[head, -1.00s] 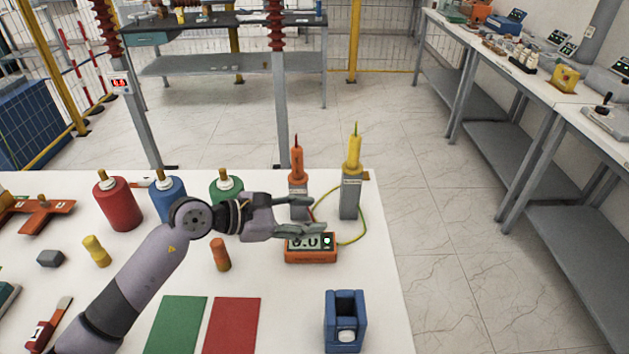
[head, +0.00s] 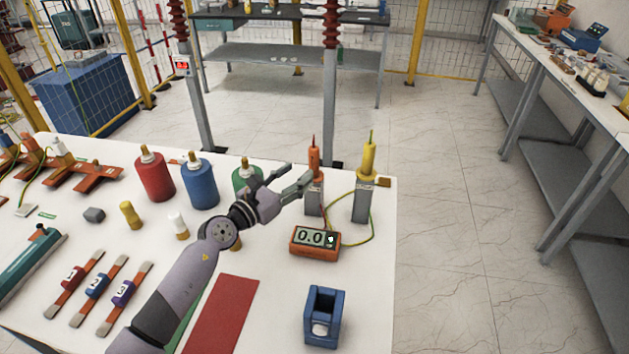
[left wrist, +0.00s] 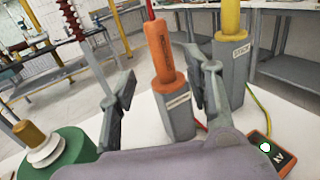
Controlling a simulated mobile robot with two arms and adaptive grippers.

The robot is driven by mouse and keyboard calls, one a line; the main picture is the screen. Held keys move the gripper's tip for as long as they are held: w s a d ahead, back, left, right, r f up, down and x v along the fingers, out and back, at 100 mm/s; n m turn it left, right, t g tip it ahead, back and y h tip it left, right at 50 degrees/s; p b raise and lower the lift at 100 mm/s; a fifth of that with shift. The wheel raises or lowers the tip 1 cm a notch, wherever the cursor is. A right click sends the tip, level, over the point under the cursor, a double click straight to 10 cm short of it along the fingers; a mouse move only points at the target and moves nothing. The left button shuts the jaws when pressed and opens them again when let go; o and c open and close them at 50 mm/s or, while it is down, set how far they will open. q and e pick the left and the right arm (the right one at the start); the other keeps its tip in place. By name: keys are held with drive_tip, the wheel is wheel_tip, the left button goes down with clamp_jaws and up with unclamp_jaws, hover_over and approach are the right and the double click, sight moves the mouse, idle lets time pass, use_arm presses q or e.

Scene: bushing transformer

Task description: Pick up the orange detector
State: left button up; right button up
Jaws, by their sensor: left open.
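The orange detector (head: 315,161) stands upright in a grey holder (head: 313,197) near the table's far right edge. In the left wrist view the orange detector (left wrist: 160,52) rises from its holder, between and beyond the two fingers. My left gripper (head: 294,174) is open and empty, just left of the detector in the head view. In the left wrist view the left gripper (left wrist: 163,88) has its fingers spread with the detector in the gap. I cannot tell whether a finger touches it. My right gripper is not in view.
An orange meter (head: 315,241) with wires sits in front. A blue stand (head: 324,316) is at the front right.

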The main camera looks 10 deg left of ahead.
sight(310, 163)
use_arm(q)
drive_tip(key=x, duration=0.7)
drive_tip(key=shift+w+d+r, duration=0.15)
drive_tip(key=shift+w+d, duration=0.05)
drive_tip(key=shift+w, duration=0.05)
drive_tip(key=shift+s+a, duration=0.1)
drive_tip(key=shift+s, duration=0.05)
drive_tip(key=shift+c, duration=0.7)
clamp_jaws()
